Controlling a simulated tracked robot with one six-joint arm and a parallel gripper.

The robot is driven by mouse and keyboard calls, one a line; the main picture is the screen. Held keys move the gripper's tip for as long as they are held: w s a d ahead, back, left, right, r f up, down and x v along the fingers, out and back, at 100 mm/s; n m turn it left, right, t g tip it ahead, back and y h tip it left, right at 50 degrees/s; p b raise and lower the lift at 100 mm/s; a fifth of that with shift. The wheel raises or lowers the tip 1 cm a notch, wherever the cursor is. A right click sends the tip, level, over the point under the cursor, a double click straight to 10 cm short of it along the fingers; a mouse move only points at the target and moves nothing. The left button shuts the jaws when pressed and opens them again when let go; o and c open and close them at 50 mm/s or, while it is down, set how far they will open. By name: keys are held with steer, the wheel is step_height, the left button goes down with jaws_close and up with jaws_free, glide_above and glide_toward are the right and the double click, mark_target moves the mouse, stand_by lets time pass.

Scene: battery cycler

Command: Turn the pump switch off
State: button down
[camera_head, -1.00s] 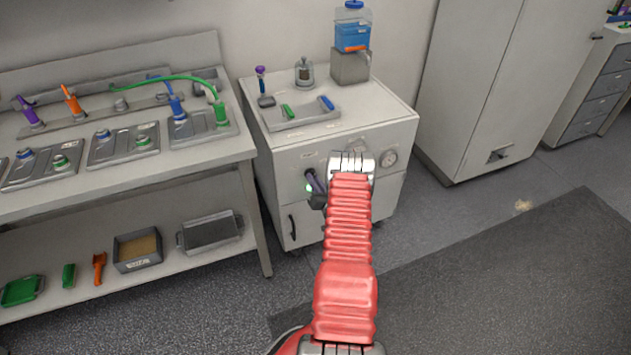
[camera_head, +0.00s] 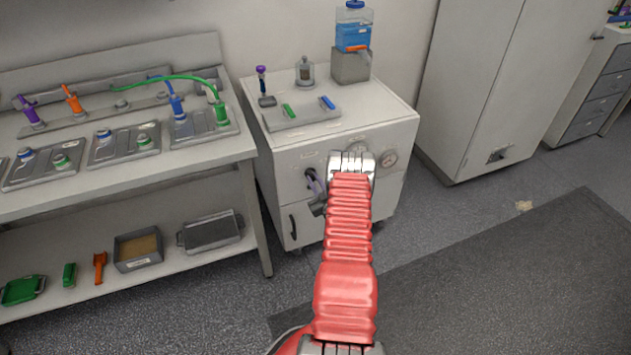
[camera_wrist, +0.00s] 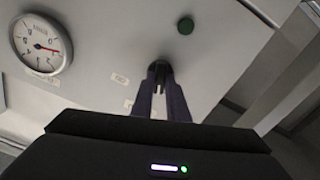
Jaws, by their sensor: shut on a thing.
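The pump switch (camera_wrist: 159,64) is a small dark knob on the front panel of the white cabinet, mostly hidden between my fingertips in the wrist view. My gripper (camera_wrist: 160,80) is shut on it, its two dark purple fingers reaching straight to the panel. In the head view my gripper (camera_head: 313,180) is at the upper left of the cabinet front, partly behind my red arm. A round green lamp (camera_wrist: 185,25) near the switch looks dark and unlit.
The cabinet (camera_head: 395,125) carries a tray (camera_head: 300,118) and a blue liquid container (camera_head: 353,36) on top. A dial gauge (camera_wrist: 42,43) is on the same panel.

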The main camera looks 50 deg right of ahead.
steer(key=shift+s+d+f+n, duration=0.1)
steer(key=shift+s+n, duration=0.05)
steer(key=shift+n, duration=0.4)
steer(key=shift+s+f+n, duration=0.1)
steer(key=shift+n, duration=0.45)
steer(key=c, duration=2.1)
jaws_free()
steer(key=o, duration=0.4)
steer(key=shift+w+r, duration=0.1)
steer(key=shift+w, duration=0.05)
steer(key=v, duration=1.4)
steer(key=shift+w, duration=0.1)
